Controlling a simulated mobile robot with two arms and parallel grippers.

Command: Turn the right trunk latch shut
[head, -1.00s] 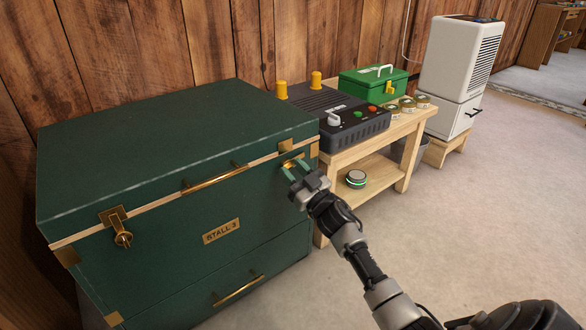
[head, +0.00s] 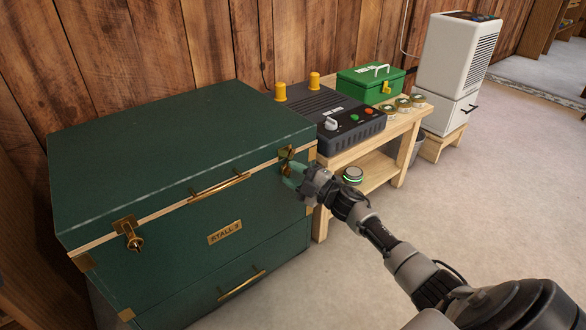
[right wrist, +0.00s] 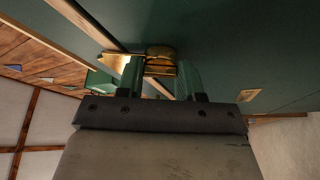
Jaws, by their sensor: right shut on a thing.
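The dark green trunk (head: 160,160) has a brass plate reading STALL 3 and a brass handle on its lid edge. Its right latch (head: 286,157) is brass and sits near the right front corner, partly hidden behind my gripper. My right gripper (head: 290,176) is at that latch; in the right wrist view its two green fingers are shut on the brass latch (right wrist: 160,62). The left latch (head: 130,234) is brass, hanging at the front left, with nothing touching it. The lid lies down on the trunk body. My left gripper is out of view.
A wooden bench (head: 375,172) right of the trunk bears a black control box (head: 345,120), a green toolbox (head: 370,82) and several small tins. A round device (head: 352,175) lies on its lower shelf. A white appliance (head: 455,65) stands beyond. The floor in front is clear.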

